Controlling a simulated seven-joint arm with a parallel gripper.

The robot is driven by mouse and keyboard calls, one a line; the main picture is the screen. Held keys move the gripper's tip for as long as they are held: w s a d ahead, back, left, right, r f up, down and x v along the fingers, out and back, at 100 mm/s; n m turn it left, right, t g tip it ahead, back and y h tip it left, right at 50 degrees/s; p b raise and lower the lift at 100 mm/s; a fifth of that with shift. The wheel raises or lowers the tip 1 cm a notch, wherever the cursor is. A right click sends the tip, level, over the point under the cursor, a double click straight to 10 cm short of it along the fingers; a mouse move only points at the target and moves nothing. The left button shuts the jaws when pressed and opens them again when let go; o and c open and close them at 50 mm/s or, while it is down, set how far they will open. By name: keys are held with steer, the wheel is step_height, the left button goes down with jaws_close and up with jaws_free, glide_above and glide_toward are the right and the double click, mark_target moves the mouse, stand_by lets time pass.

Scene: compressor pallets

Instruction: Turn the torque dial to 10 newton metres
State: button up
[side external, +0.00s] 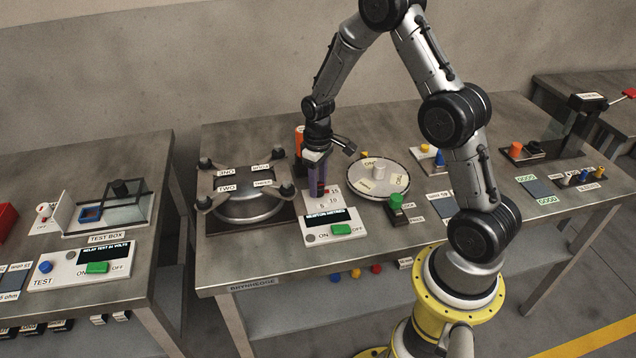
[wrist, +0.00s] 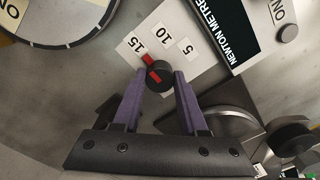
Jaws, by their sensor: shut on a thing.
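The torque dial (wrist: 161,80) is a round black knob with a red pointer in the wrist view.
The panel carries a dark display (side external: 325,215) and a green ON/OFF switch (side external: 341,229). A silver dome under a clamp frame (side external: 240,185) stands to the left. A round white turntable (side external: 378,179) and a green button (side external: 396,200) are close on the right.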

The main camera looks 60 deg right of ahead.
jaws_close()
steer(key=m, duration=0.3)
steer(key=shift+m, duration=0.4)
steer(key=m, duration=0.4)
steer(key=shift+m, duration=0.4)
steer(key=o, duration=1)
jaws_free()
steer(key=shift+o, duration=0.2)
